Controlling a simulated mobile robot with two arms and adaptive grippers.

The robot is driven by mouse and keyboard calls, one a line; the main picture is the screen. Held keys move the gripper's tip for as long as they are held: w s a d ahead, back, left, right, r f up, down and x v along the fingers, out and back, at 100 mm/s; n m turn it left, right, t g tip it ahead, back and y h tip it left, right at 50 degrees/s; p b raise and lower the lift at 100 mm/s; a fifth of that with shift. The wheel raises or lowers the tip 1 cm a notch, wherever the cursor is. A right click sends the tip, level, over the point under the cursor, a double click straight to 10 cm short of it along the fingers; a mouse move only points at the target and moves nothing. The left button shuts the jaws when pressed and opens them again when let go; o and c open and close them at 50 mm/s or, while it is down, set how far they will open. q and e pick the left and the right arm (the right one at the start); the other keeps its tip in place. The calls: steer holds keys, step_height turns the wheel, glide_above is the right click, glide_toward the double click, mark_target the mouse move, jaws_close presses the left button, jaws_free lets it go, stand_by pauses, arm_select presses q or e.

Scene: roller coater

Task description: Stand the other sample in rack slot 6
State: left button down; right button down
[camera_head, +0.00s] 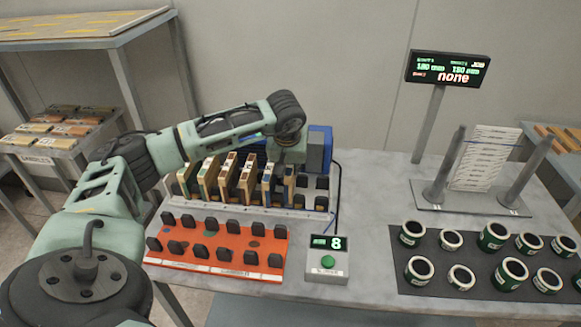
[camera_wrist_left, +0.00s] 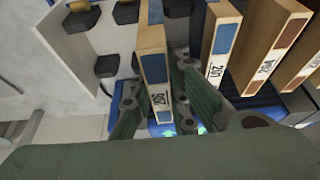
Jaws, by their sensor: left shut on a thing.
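Several thin wooden samples stand upright in a row in the rack (camera_head: 265,208), some with dark blue patches on their faces. In the head view my left arm reaches over the rack from the left, and its wrist hides most of the left gripper. In the left wrist view the left gripper (camera_wrist_left: 160,112) has its fingers on either side of one sample (camera_wrist_left: 153,45) with a blue patch and a number label, and is shut on it. This is the end sample of the row, beside empty black holders (camera_wrist_left: 108,65). Other samples (camera_wrist_left: 222,45) stand close beside it. My right gripper is not in view.
An orange rack (camera_head: 215,246) with empty black holders lies in front. A box (camera_head: 328,262) with a green button reads 8. Several rolls or cans (camera_head: 493,236) stand on a dark mat at right. A sign (camera_head: 447,70) reads "none". A blue machine (camera_head: 320,148) stands behind.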

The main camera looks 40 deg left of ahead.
arm_select(q)
steer(key=shift+f+b, duration=0.85)
steer(key=shift+f, duration=0.4)
steer(key=c, duration=1.6)
jaws_free()
steer(key=shift+o, duration=0.2)
steer(key=o, duration=0.4)
steer(key=shift+c, duration=0.2)
steer(key=shift+r, duration=0.1)
step_height(320, 180, up, 8)
steer(key=p, duration=0.5)
